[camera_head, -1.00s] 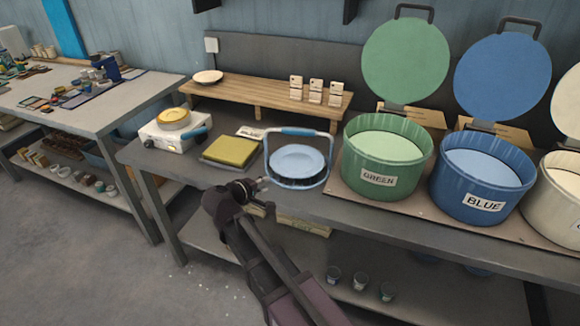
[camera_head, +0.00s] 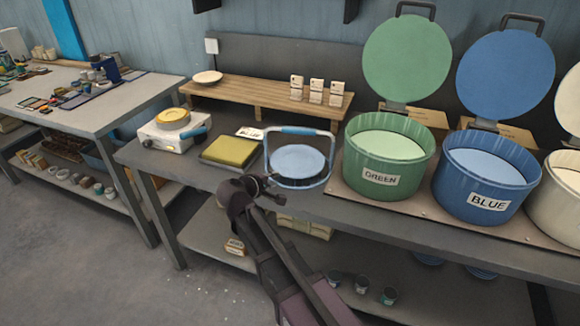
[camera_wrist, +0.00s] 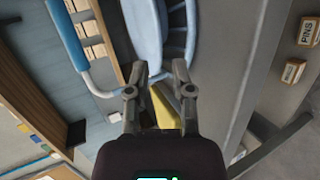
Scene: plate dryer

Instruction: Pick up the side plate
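A pale blue plate (camera_head: 298,158) lies in a wire carrier with a blue handle (camera_head: 296,131) on the bench. A small cream plate (camera_head: 207,77) lies on the wooden shelf at the back. A yellow dish (camera_head: 172,116) sits on the white appliance. I cannot tell by label which is the side plate. My gripper (camera_head: 270,180) is at the bench front, just left of and in front of the carrier. In the wrist view its fingers (camera_wrist: 160,70) are apart and empty. The blue plate (camera_wrist: 143,32) shows just beyond the fingertips, with the blue handle (camera_wrist: 65,35) at left.
A green-yellow pad (camera_head: 230,150) lies left of the carrier. The lidded green tub (camera_head: 388,158) and blue tub (camera_head: 484,177) stand close on its right. The wooden shelf (camera_head: 250,91) runs behind. Small cups (camera_head: 361,285) stand on the lower shelf.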

